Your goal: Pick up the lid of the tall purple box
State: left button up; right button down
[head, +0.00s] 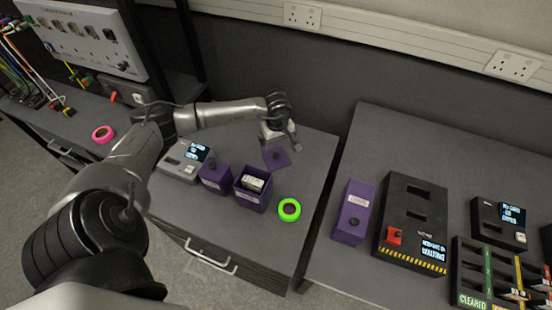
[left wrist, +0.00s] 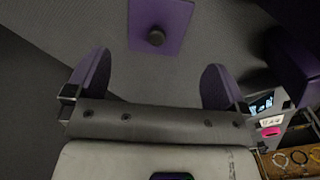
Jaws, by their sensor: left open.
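In the left wrist view the lid (left wrist: 176,18) is at the top centre, knob upward. My right gripper is not in view.
Left of the open box stand another purple box (head: 212,184) with a dark knob and a grey device (head: 180,168) with a screen. A green tape roll (head: 289,210) lies to its right. Across a gap, another bench holds a purple box (head: 347,228) and black panels (head: 413,257).

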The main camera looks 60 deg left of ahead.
aim_at(277, 161)
pick_arm(q)
jog(key=shift+w+f+b, duration=0.1)
jog(key=shift+f+b, duration=0.2)
jog(key=shift+f, duration=4.4)
jog(key=shift+c, duration=0.4)
jog(key=c, duration=0.5)
jog(key=shift+r, duration=0.15)
